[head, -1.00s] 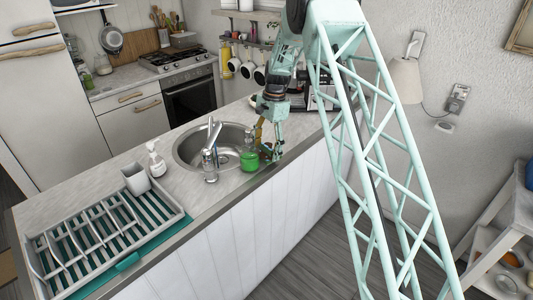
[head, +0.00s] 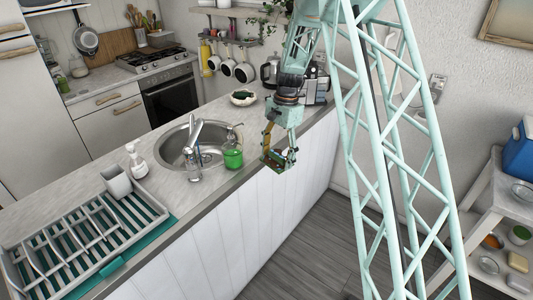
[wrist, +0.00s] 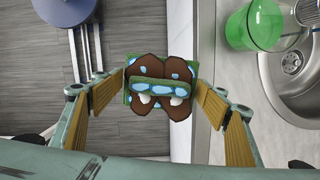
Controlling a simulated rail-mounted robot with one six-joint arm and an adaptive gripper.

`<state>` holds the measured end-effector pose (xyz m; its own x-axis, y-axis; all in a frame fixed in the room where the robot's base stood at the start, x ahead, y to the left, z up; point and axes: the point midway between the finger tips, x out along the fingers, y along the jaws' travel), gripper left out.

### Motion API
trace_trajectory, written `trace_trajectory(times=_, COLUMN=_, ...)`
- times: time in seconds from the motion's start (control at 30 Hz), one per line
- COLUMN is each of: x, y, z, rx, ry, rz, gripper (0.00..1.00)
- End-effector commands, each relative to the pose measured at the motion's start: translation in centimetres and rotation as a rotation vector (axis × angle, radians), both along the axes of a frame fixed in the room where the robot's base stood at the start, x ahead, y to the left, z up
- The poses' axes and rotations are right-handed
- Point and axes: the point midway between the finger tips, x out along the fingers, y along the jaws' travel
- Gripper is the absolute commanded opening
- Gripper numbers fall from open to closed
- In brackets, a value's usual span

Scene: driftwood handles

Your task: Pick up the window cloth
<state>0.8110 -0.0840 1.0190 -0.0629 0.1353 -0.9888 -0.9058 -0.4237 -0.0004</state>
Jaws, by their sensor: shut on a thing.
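The window cloth (wrist: 161,68) shows in the wrist view as a small folded bundle with brown, blue, white and green patterning. My gripper (wrist: 160,88) is shut on it, one yellow-padded finger at each side. In the head view my gripper (head: 280,160) is at the front edge of the counter, right of the green soap bottle (head: 233,155). The wrist view shows the cloth over the counter edge, partly above the floor.
The sink (head: 182,145) and tap (head: 194,150) lie left of my gripper. The green bottle also shows in the wrist view (wrist: 262,24). A dish rack (head: 85,245) fills the counter's near end. The floor (head: 310,240) in front is clear; a shelf stand (head: 480,215) is at right.

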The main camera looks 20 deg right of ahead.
Motion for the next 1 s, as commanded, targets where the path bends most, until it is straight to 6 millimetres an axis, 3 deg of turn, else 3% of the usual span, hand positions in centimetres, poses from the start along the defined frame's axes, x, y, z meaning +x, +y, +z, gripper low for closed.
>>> trace_trajectory(times=0.3, x=-2.5, y=-1.8, z=0.0, rx=0.0, ry=0.0, rz=0.0, gripper=0.57)
trace_trajectory(times=1.0, x=-2.9, y=-2.0, z=0.0, rx=0.0, ry=0.0, rz=0.0, gripper=0.57)
